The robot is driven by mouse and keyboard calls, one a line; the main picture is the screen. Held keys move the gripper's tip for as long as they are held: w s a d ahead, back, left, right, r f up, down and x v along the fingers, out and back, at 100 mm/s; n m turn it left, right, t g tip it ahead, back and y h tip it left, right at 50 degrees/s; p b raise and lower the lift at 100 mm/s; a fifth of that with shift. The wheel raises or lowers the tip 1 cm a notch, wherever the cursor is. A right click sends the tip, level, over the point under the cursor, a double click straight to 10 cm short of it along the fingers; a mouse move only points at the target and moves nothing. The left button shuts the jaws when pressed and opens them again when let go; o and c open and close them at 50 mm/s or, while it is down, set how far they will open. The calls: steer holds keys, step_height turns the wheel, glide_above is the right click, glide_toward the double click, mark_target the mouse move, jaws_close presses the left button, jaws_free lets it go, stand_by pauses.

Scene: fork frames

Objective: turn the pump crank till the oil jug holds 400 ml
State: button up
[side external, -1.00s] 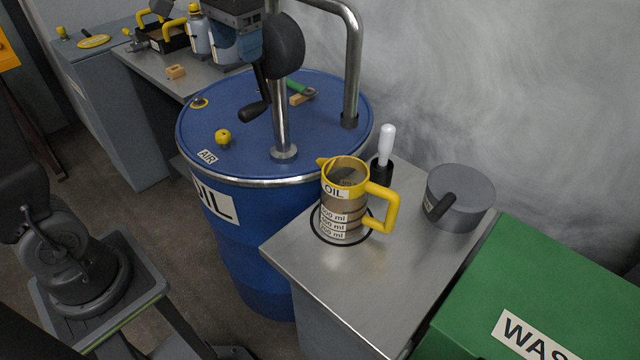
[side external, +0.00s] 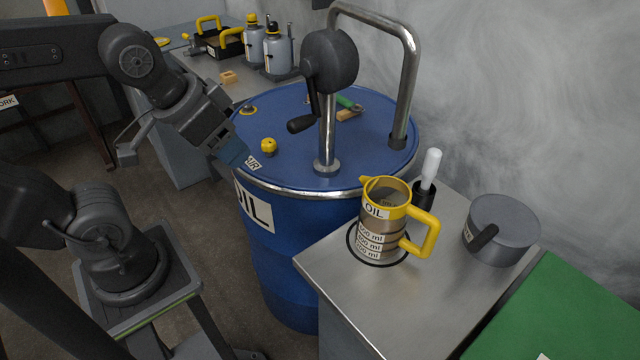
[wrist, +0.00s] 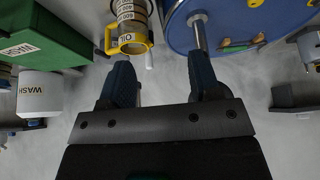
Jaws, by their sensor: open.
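The oil jug (side external: 384,222), clear with a yellow rim and handle, stands upright on a dark ring on the metal bench. Brownish oil shows behind its ml labels, but I cannot read the level exactly. The jug also shows inverted in the wrist view (wrist: 130,22). The pump crank (side external: 312,98) hangs from the dark round pump head, its black handle (side external: 301,124) pointing left above the blue oil drum (side external: 290,165). My gripper (side external: 232,152) is at the drum's left edge near the AIR label, apart from the crank. In the wrist view its blue fingers (wrist: 160,64) are spread with nothing between them.
A bent chrome pipe (side external: 408,85) rises from the drum. A yellow cap (side external: 268,146) and a green-handled tool (side external: 347,103) sit on its lid. A white-handled tool (side external: 430,168) and grey pot (side external: 504,228) stand beside the jug. A green box (side external: 545,310) is at right.

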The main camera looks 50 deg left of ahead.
steer(key=shift+w+r, duration=0.1)
steer(key=shift+w, duration=0.4)
steer(key=shift+c, duration=1.4)
steer(key=w+y, duration=0.1)
steer(key=w+d+g+y, duration=0.1)
steer(key=w, duration=0.1)
steer(key=w+y, duration=0.1)
steer(key=w, duration=0.1)
steer(key=shift+w+d+r+g, duration=0.15)
steer(key=shift+d+g, duration=0.1)
steer(key=shift+g, duration=0.05)
steer(key=c, duration=0.5)
steer(key=w+d+y, duration=0.1)
steer(key=w, duration=0.1)
steer(key=w+d+y, duration=0.1)
steer(key=w, duration=0.1)
steer(key=w+d+n, duration=0.1)
steer(key=w, duration=0.1)
steer(key=shift+w+d+y, duration=0.2)
steer(key=shift+d+y, duration=0.15)
steer(key=shift+y, duration=0.05)
jaws_close()
steer(key=w+a+f+t, duration=0.1)
steer(key=w+a+f, duration=0.3)
steer(key=a+f, duration=0.3)
steer(key=shift+w+a+f, duration=0.15)
steer(key=shift+a+f, duration=0.15)
steer(key=shift+a, duration=0.55)
